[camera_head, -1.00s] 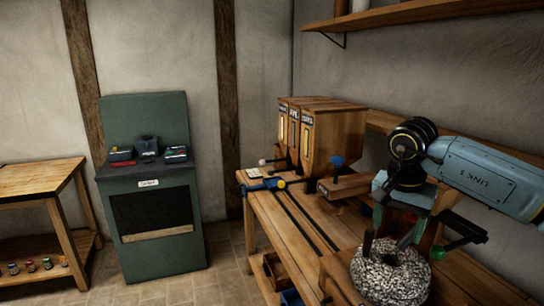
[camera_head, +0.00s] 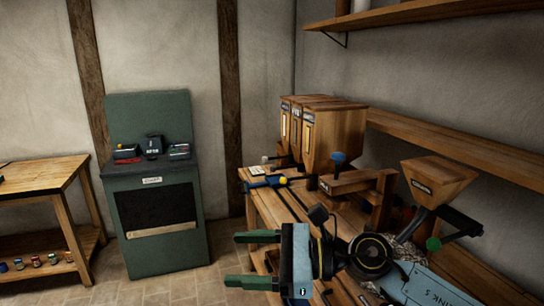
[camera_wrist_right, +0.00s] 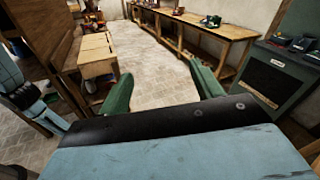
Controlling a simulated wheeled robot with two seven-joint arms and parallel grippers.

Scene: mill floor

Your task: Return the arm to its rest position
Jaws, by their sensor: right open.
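My right gripper (camera_head: 254,260) is in the lower middle of the head view, in front of the long wooden bench. Its two green fingers point left and stand apart with nothing between them. In the right wrist view the fingers (camera_wrist_right: 160,92) also show spread, with floor visible between them. The blue right arm (camera_head: 425,285) reaches in from the lower right over the bench. My left gripper is not seen in the head view.
The bench (camera_head: 262,208) carries wooden hoppers (camera_head: 330,138) and a funnel (camera_head: 437,180); the arm partly covers the grinding stone (camera_head: 400,245). A green cabinet (camera_head: 155,205) stands at the back, a wooden table (camera_head: 40,178) at the left. Floor between is clear.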

